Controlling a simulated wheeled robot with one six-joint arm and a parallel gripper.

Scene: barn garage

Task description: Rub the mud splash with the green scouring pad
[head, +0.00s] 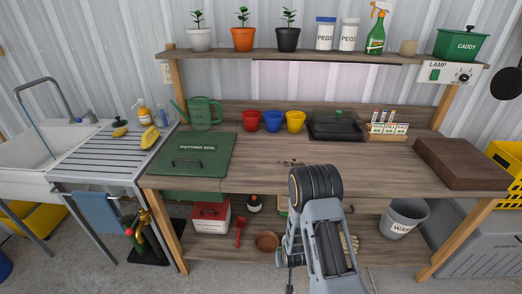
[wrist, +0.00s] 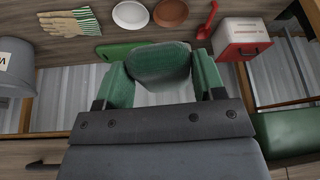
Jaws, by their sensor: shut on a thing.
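The mud splash (head: 291,162) is a small patch of dark brown specks on the wooden bench top, just behind my arm in the head view. My arm may cover part of it. The green scouring pad (wrist: 160,62) is a dark green, rough-textured piece between the fingers in the wrist view. My gripper (wrist: 160,82) is shut on it. In the head view my arm hides the gripper and pad, so I cannot tell how far they are from the mud splash.
A brown block (head: 462,163) lies right. The waste bucket (head: 404,217) is below.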

